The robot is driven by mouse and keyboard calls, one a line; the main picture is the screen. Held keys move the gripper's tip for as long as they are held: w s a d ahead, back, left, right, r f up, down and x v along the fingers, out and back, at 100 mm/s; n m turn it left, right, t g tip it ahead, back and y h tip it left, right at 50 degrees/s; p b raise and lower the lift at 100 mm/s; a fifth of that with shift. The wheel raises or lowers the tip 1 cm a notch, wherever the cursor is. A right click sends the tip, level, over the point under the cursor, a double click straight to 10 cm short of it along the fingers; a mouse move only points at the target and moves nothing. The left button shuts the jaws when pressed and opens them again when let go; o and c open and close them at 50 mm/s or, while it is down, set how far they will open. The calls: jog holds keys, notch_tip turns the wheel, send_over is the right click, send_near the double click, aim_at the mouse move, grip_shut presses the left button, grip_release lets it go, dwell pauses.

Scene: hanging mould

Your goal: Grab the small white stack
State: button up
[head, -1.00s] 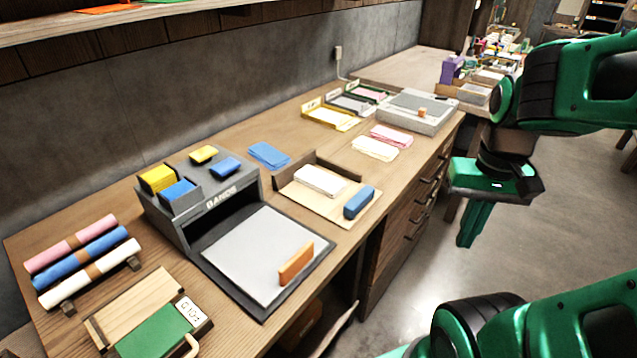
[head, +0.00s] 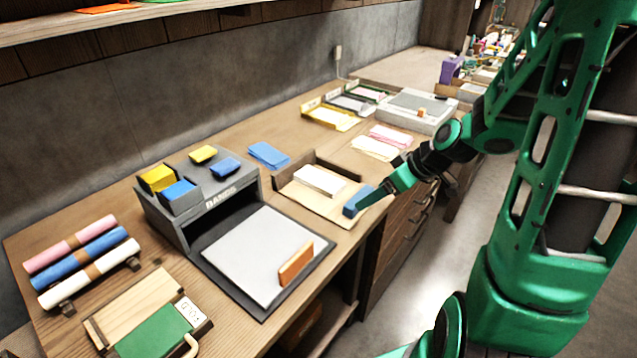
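The small white stack (head: 320,180) lies on a tan board (head: 318,203) with a raised dark back, in the middle of the desk. A blue block (head: 354,203) sits on the same board, to the right of the stack. My gripper (head: 375,200) is low over the board's right edge, at the blue block, and overlaps it in the picture. I cannot tell whether it touches the block, and the spacing of its fingers does not show clearly. The white stack is apart from my gripper and fully in view.
A grey box marked BANDS (head: 215,190) stands left of the board. In front of it is a grey pad (head: 255,250) with an orange block (head: 295,263). Cream sheets (head: 374,149) and pink sheets (head: 391,135) lie behind my gripper. The desk's front edge runs below the board.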

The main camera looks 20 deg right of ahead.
jog(key=w+t, duration=0.1)
jog(key=w, duration=0.1)
jog(key=w+y, duration=0.1)
jog(key=w+n+t, duration=0.1)
jog(key=w, duration=0.1)
jog(key=shift+w+a+f+t, duration=0.1)
jog(key=shift+w+a+t, duration=0.2)
jog(key=shift+w+a, duration=0.05)
jog(key=shift+w+a+f+t+y, duration=0.35)
jog(key=shift+a+y, duration=0.1)
jog(key=shift+a, duration=0.1)
jog(key=shift+w+a+f+t+y, duration=0.2)
jog(key=shift+w+a+t+y, duration=0.15)
jog(key=shift+a+y, duration=0.15)
jog(key=shift+w+a+t+y, duration=0.25)
jog(key=shift+w+a+t, duration=0.15)
jog(key=shift+t, duration=0.1)
send_near(317, 177)
jog(key=shift+f+x, duration=0.25)
jog(key=shift+x, duration=3.8)
jog(key=shift+r, duration=0.1)
jog(key=c, duration=1.3)
jog(key=shift+w+r, duration=0.1)
